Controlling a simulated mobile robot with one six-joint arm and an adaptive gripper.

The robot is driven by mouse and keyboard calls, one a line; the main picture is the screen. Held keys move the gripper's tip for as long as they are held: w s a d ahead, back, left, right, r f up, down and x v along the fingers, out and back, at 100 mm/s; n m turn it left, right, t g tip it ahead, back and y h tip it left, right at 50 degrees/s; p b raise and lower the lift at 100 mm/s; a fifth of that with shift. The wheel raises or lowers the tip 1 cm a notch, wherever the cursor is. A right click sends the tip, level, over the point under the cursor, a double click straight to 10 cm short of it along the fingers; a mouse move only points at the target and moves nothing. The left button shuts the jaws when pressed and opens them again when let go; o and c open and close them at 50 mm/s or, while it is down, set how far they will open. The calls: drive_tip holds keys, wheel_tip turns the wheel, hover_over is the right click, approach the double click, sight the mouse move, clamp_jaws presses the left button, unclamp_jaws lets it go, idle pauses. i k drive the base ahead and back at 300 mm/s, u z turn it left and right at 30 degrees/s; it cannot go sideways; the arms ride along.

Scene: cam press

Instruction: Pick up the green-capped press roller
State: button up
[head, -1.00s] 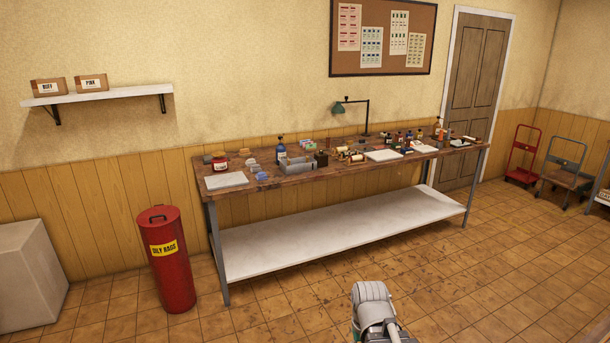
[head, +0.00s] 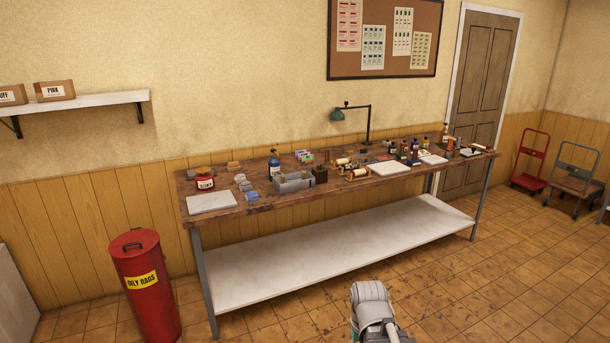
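The workbench (head: 300,195) stands against the wall with many small items on its wooden top. Cream, roller-like pieces (head: 356,174) lie near the middle of the bench, and another pale one (head: 343,161) lies just behind them. I cannot make out a green cap on any of them at this size, so I cannot tell which is the green-capped press roller. Part of my arm shows at the bottom centre, well in front of the bench. My gripper is not in view.
A red oily-rags bin (head: 148,300) stands on the floor left of the bench. A grey tray (head: 293,183), white boards (head: 212,203) and bottles (head: 274,165) crowd the top. A green lamp (head: 337,115) stands behind. Floor in front is clear.

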sight(346, 166)
drive_tip(key=z, duration=0.15)
drive_tip(key=i, duration=1.75)
drive_tip(key=z, duration=0.1)
drive_tip(key=k, duration=0.65)
drive_tip(key=z, duration=0.25)
drive_tip(key=i, duration=0.55)
drive_tip(key=z, duration=0.95)
drive_tip(key=i, duration=0.75)
drive_tip(key=z, duration=0.25)
